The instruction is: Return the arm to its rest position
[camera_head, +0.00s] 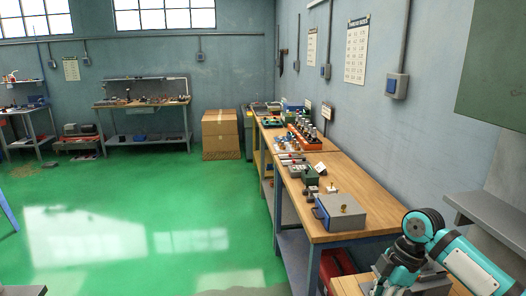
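My teal and dark grey arm (465,262) comes in from the right edge at the bottom right. It bends at a round dark joint and runs down to the lower edge of the picture. No gripper fingers show on it; its lower end is cut off by the frame. My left arm and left gripper do not show.
A long wooden-topped workbench (352,192) runs along the right wall, with a grey box (340,213), small parts and an orange rack (303,138) on it. Cardboard boxes (220,130) stand at the back. A grey shelf (490,212) juts in at right. The green floor (130,215) is mostly clear.

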